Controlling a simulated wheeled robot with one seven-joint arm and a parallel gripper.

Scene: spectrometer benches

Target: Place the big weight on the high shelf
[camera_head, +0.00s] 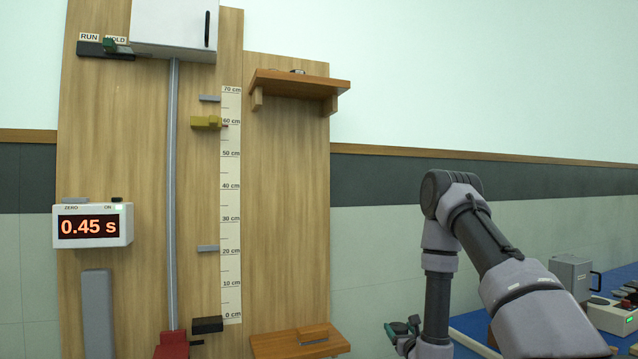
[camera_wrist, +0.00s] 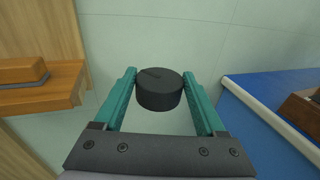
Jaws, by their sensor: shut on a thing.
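My gripper (camera_wrist: 160,92) has teal fingers and is shut on a dark round weight (camera_wrist: 159,91) with a slot in its top. The weight is held in the air, clear of any surface. In the head view the gripper (camera_head: 403,329) shows low beside my arm, and the weight cannot be made out there. The high shelf (camera_head: 300,85) is a brown wooden board on brackets, at the upper right of the wooden panel. A small metallic thing (camera_head: 297,71) shows just above its edge, mostly hidden by the board.
A low wooden shelf (camera_head: 280,346) with a wooden block (camera_head: 312,333) stands at the panel's foot; it shows left in the wrist view (camera_wrist: 45,103). A timer (camera_head: 93,226) reads 0.45 s. A scale (camera_head: 231,200) runs up the panel. A blue bench (camera_wrist: 275,110) lies right.

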